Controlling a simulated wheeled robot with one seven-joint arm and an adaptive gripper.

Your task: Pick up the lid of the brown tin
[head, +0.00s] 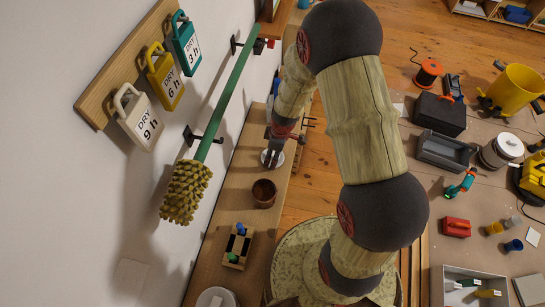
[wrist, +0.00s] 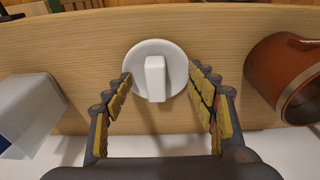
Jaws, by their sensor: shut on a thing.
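The lid (wrist: 172,55), a white disc with a white block-like handle, is between the fingertips of my gripper (wrist: 158,82) in the wrist view. The yellow-padded fingers are shut on it at its left and right edges. In the head view the lid (head: 267,160) shows as a pale disc below my gripper (head: 273,150), over the wooden shelf. I cannot tell whether it touches the shelf. The brown tin (head: 264,194) stands uncovered beside it, with a dark inside; it also shows at the right of the wrist view (wrist: 268,75), apart from my fingers.
The narrow wooden shelf (head: 228,190) runs along the white wall. A small wooden holder (head: 237,247) and a white round thing (head: 216,298) stand nearer. A green-handled brush (head: 187,190) hangs on the wall. A whitish box (wrist: 30,108) is left in the wrist view.

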